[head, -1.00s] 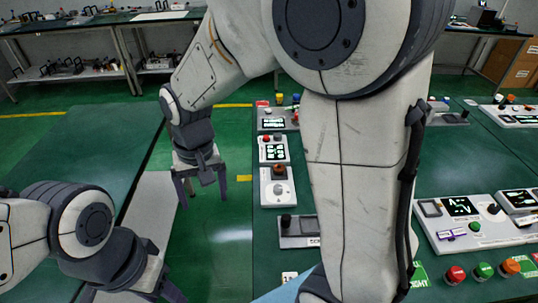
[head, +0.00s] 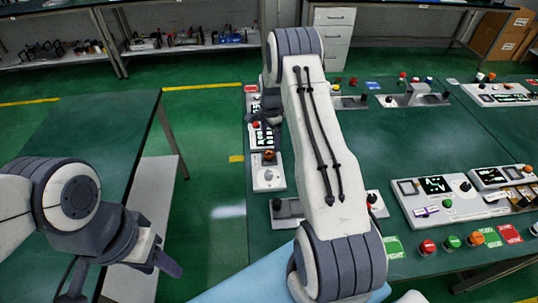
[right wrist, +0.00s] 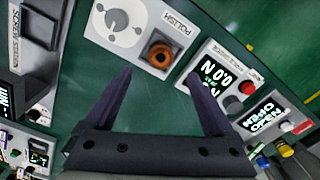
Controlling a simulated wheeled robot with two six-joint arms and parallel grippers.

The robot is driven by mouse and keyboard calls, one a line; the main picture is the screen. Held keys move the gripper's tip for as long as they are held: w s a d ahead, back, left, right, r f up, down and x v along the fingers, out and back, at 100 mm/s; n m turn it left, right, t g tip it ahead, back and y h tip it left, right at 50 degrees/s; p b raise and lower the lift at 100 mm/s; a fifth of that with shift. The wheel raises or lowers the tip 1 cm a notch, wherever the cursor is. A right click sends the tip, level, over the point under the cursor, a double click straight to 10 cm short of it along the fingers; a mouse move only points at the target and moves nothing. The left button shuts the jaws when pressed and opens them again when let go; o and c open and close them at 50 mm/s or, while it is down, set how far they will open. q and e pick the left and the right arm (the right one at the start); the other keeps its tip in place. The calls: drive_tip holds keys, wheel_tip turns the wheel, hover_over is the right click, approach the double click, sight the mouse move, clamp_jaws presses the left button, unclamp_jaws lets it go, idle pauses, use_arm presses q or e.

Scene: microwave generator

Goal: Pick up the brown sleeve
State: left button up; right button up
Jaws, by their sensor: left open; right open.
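The brown sleeve (right wrist: 160,56) is a small orange-brown ring at the corner of the white POLISH panel (right wrist: 115,25). In the head view the brown sleeve (head: 269,156) shows small on the same panel (head: 268,178). It appears to sit upright around a dark post. My right gripper (right wrist: 160,77) is open and empty, with its two fingertips either side of the sleeve in the picture; the height gap is unclear. My left gripper (head: 120,279) is open and empty at the lower left, away from the panels.
A panel with a lit display, a red button and a grey knob (right wrist: 225,85) is close to the right fingertip in the picture. An OPEN panel (right wrist: 265,117) lies beyond it. A dark-faced module (head: 287,212) sits near the table's front edge. Bare green table (head: 420,155) lies to the right.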

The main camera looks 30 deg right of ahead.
sight(269, 153)
drive_tip(key=shift+f, duration=0.6)
drive_tip(key=shift+f+p, duration=0.3)
drive_tip(key=shift+p, duration=0.2)
wheel_tip(269, 153, down, 3)
drive_tip(key=shift+a+f+p, duration=0.15)
drive_tip(key=shift+f+p, duration=0.05)
drive_tip(key=shift+p, duration=0.7)
drive_tip(key=shift+f, duration=0.6)
drive_tip(key=c, duration=1.3)
clamp_jaws()
drive_tip(key=shift+w+r, duration=0.1)
drive_tip(key=shift+r, duration=0.05)
